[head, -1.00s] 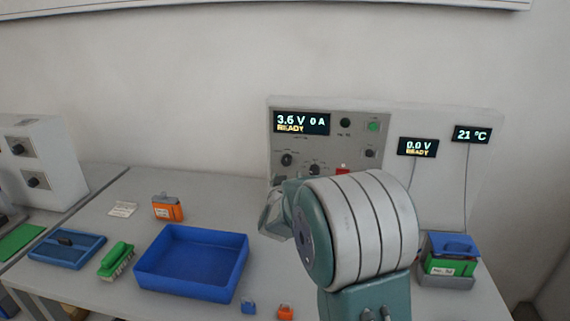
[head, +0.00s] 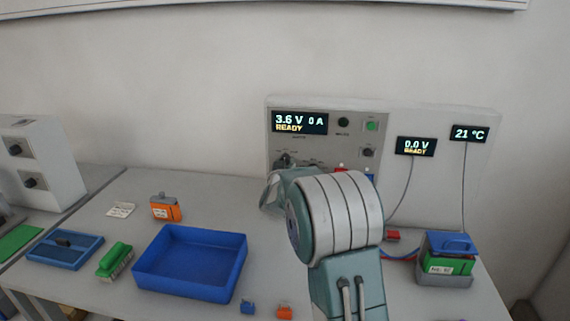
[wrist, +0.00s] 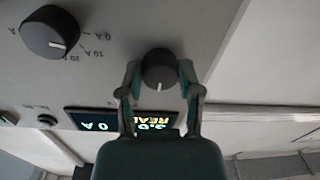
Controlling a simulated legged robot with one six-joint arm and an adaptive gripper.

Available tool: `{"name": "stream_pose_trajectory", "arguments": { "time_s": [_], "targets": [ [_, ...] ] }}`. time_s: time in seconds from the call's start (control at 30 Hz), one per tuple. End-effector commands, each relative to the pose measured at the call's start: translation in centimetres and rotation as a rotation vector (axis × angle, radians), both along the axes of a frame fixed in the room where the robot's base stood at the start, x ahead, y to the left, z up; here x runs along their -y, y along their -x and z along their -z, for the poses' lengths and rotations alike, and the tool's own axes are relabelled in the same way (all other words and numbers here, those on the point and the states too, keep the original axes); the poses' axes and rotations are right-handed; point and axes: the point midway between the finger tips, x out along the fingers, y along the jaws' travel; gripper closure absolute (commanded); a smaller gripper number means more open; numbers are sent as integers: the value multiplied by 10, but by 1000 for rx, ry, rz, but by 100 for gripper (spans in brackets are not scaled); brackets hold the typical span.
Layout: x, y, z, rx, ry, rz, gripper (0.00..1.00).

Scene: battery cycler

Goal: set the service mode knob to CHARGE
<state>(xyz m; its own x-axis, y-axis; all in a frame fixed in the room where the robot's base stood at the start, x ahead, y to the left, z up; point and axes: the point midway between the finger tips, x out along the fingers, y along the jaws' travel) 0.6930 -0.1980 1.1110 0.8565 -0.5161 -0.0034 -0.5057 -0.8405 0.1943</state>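The cycler's grey panel (head: 352,128) stands at the back, with a display (head: 300,123) reading 3.6 V, 0 A, READY. In the wrist view the panel appears upside down. There, my gripper (wrist: 160,75) has its two fingers apart, one on each side of a black round knob (wrist: 159,69). A narrow gap seems to show beside each finger; contact is not clear. The knob's pale pointer line is directed down toward the display. The knob's mode labels are not legible. In the head view my arm covers the gripper and part of the panel's lower knobs.
A second black knob (wrist: 50,32) with 10 A and 20 A marks sits beside it. A smaller knob (head: 368,152) and a green button (head: 371,126) are at the panel's right.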

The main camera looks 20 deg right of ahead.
Motion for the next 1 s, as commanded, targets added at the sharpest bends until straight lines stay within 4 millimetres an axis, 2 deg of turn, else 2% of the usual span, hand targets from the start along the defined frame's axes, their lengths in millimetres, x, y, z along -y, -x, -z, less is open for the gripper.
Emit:
{"name": "stream_pose_trajectory", "arguments": {
  "time_s": [0.47,1.0],
  "targets": [
    [0,0,-3,-29,50,-3,100],
    [-1,-1,-4,-250,383,-3,100]
  ]
}}
